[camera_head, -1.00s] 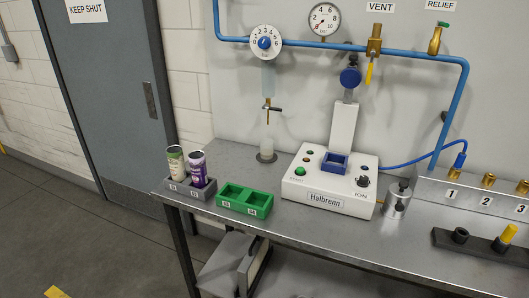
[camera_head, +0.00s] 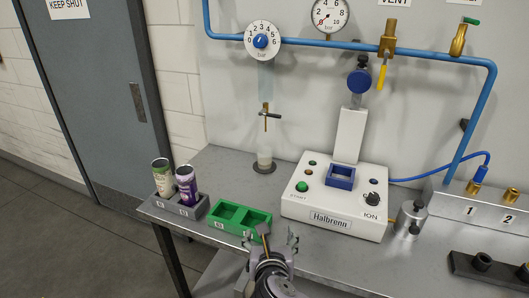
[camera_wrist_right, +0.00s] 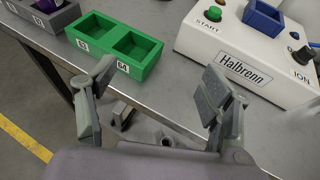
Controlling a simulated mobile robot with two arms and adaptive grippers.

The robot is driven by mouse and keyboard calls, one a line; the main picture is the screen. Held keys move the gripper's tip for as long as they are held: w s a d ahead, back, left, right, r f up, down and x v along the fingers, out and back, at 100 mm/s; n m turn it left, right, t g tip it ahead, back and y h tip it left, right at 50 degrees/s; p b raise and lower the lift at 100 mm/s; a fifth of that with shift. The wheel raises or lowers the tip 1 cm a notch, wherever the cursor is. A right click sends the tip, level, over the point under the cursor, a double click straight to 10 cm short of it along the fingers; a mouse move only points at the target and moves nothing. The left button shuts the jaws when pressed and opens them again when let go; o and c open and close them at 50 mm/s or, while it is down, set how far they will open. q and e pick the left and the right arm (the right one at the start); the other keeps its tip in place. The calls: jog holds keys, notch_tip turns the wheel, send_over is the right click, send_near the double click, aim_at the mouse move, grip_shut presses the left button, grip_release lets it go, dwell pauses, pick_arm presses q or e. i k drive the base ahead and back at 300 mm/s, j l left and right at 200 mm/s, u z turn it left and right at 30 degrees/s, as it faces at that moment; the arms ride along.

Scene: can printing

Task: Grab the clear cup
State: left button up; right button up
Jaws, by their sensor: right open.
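The clear cup (camera_head: 265,158) is small and translucent with whitish contents. It stands upright on a dark round base on the bench, under a clear vertical tube with a brass tap, in the head view. My right gripper (camera_head: 277,240) is open and empty at the bench's front edge, in front of the green tray and well short of the cup. In the right wrist view its two fingers (camera_wrist_right: 159,78) are spread wide with nothing between them. The cup does not show in that view. My left gripper is not in view.
A green two-pocket tray (camera_head: 239,227) is empty. Left of it, a grey holder (camera_head: 187,212) carries a green-and-cream can (camera_head: 161,180) and a purple can (camera_head: 186,185). The white Halbrenn machine (camera_head: 320,206) stands to the right. Bare bench lies between tray and cup.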

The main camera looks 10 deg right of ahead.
aim_at(265, 158)
jog(key=i+l, duration=0.15)
jog(key=i, duration=0.4)
jog(key=i+l, duration=0.2)
jog(key=i, duration=0.3)
